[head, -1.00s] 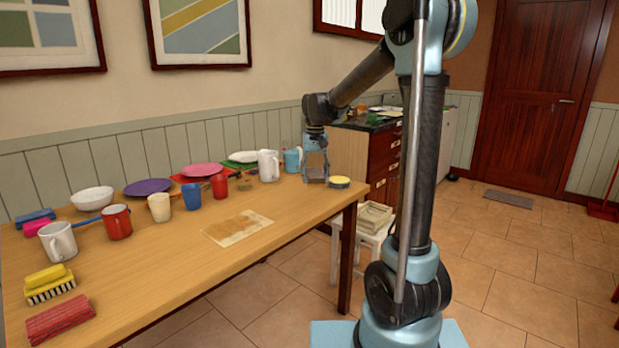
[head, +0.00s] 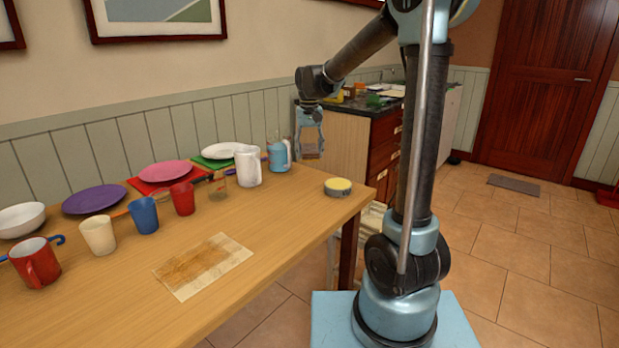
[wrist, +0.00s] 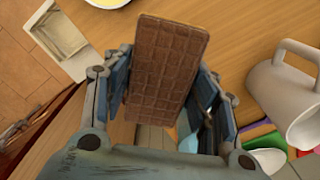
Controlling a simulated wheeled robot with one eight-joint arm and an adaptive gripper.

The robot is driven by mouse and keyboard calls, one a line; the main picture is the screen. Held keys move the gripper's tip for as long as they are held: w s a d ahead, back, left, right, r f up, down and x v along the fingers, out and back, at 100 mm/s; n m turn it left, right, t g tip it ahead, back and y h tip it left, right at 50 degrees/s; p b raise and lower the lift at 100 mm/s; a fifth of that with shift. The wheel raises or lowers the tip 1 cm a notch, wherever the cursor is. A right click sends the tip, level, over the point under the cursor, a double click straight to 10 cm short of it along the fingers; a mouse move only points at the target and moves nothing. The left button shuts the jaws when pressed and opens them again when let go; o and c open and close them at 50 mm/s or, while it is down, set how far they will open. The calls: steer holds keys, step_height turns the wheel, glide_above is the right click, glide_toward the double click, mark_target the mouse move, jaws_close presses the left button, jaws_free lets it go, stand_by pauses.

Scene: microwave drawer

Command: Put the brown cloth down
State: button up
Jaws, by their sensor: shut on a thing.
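The brown cloth (wrist: 166,62) is a stiff-looking rectangular slab with a waffle grid. In the wrist view it stands between the fingers of my gripper (wrist: 165,88), which is shut on it. In the head view my gripper (head: 311,146) points down near the far right end of the wooden table (head: 272,222), with a small brown patch of the cloth (head: 312,150) between its fingers. It appears to be above the tabletop, behind the round yellow-topped tin (head: 338,187). The cloth's full outline is hidden in the head view.
A white pitcher (head: 248,167) and a light blue mug (head: 279,155) stand left of my gripper. Plates, cups and a bowl line the wall side. A stained flat sheet (head: 204,266) lies mid-table. A dark-topped cabinet (head: 357,129) stands beyond the table end. Bare wood surrounds the tin.

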glide_above(309, 180)
steer(key=f, duration=0.5)
steer(key=shift+s+f, duration=0.25)
steer(key=shift+s, duration=0.05)
steer(key=shift+f, duration=2.2)
steer(key=shift+o, duration=0.2)
steer(key=shift+s+f, duration=0.1)
steer(key=shift+f, duration=0.1)
steer(key=shift+s+f, duration=0.2)
steer(key=shift+s, duration=0.05)
steer(key=shift+c, duration=1)
steer(key=o, duration=1)
steer(key=shift+o, duration=1.4)
steer(key=shift+w+f, duration=0.55)
steer(key=shift+s+r, duration=0.2)
steer(key=shift+r, duration=0.15)
